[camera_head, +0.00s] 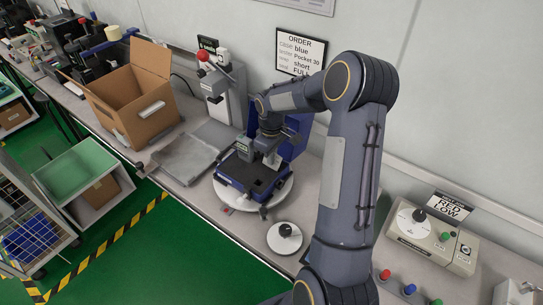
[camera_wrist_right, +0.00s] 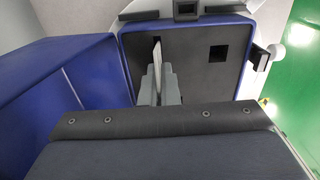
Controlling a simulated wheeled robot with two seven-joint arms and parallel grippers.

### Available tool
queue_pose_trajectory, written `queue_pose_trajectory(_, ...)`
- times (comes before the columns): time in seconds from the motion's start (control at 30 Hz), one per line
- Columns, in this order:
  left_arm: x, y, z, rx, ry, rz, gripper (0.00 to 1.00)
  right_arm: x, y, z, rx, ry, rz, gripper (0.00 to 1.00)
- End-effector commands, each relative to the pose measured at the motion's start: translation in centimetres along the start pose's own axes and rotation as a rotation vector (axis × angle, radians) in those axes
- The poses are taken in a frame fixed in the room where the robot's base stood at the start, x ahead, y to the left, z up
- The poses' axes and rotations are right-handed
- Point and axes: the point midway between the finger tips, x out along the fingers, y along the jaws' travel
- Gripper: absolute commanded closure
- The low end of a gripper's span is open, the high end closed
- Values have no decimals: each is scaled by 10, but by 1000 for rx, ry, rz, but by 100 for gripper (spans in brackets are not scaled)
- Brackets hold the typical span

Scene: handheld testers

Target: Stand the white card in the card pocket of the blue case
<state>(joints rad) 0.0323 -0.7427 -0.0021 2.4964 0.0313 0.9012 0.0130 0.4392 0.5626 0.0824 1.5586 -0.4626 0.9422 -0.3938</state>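The open blue case (camera_head: 232,186) sits on a white round turntable, with its raised blue lid (camera_head: 292,142) behind. Its dark insert (camera_wrist_right: 207,80) faces me in the wrist view, with a square hole (camera_wrist_right: 219,52) to the right. My right gripper (camera_head: 270,160) is over the case. In the wrist view its fingers (camera_wrist_right: 160,88) are close together on the thin white card (camera_wrist_right: 157,60), seen edge-on and reaching toward the insert. I cannot tell whether the card's far end touches or enters a pocket; the fingers and card hide that part. My left gripper is out of view.
The lid (camera_wrist_right: 75,90) rises close on the left in the wrist view. A grey tray (camera_head: 183,158) and a cardboard box (camera_head: 135,100) stand left of the case. A round dial (camera_head: 284,238) lies in front. A control box (camera_head: 430,240) is at right.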

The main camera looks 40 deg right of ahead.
Motion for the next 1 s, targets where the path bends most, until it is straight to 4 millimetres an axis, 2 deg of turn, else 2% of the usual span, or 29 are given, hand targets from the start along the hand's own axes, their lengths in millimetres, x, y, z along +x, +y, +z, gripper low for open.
queue_pose_trajectory(0.03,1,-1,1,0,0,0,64,5,0,1,0,-3,-2,100)
queue_pose_trajectory(0.2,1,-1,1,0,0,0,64,4,0,0,0,-2,-2,76)
queue_pose_trajectory(0.57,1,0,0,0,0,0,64,-4,0,-1,0,1,0,76)
queue_pose_trajectory(0.67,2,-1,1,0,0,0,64,-17,0,-1,1,4,3,76)
queue_pose_trajectory(1.0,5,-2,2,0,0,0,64,-88,0,-1,1,4,3,76)
